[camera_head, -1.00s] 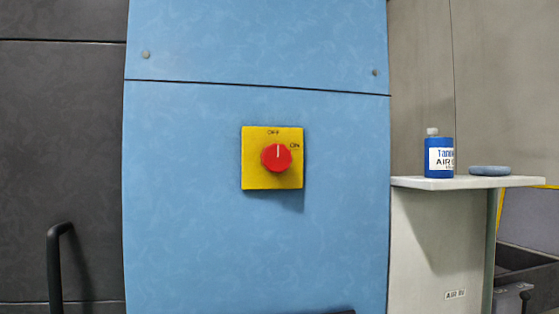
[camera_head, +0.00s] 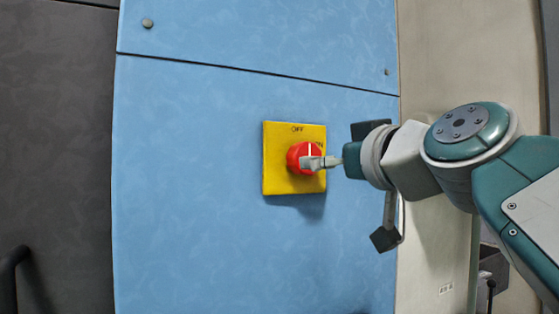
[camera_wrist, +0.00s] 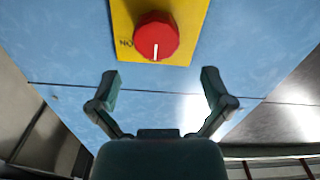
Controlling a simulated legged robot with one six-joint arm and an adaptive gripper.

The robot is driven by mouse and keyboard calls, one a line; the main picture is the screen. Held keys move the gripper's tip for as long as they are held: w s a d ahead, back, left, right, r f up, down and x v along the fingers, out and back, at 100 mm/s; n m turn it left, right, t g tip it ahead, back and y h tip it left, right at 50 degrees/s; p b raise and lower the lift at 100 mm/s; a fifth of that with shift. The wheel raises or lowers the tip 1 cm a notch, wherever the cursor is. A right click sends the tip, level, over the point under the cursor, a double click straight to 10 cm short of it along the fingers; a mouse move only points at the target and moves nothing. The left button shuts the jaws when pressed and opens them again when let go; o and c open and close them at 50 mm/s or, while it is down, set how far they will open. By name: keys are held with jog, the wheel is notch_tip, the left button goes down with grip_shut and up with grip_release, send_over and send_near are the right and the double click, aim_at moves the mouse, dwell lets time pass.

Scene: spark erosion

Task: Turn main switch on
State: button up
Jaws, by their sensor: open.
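The main switch is a red round knob (camera_head: 300,157) on a yellow plate (camera_head: 280,178), fixed to a blue panel. Its white mark points up towards OFF; the ON label at the right is partly covered. My gripper (camera_head: 322,162) reaches in from the right, and a grey fingertip overlaps the knob's right side in the head view. In the wrist view the picture is upside down. There my gripper (camera_wrist: 160,84) has both fingers spread wide and empty, with the red knob (camera_wrist: 157,37) beyond the tips, between their lines and apart from them.
The blue panel (camera_head: 210,230) is flat and clear around the plate, with a seam above and bolts near its upper corners. A black handle (camera_head: 12,275) sticks out at the lower left. A pale cabinet (camera_head: 430,265) stands to the right, partly behind my arm.

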aim_at(300, 174)
jog(key=x, duration=0.7)
jog(key=shift+w+a+f, duration=0.1)
jog(key=shift+w+a, duration=0.05)
jog(key=shift+a, duration=0.2)
jog(key=shift+d, duration=0.65)
jog(key=c, duration=0.9)
jog(key=shift+c, duration=0.5)
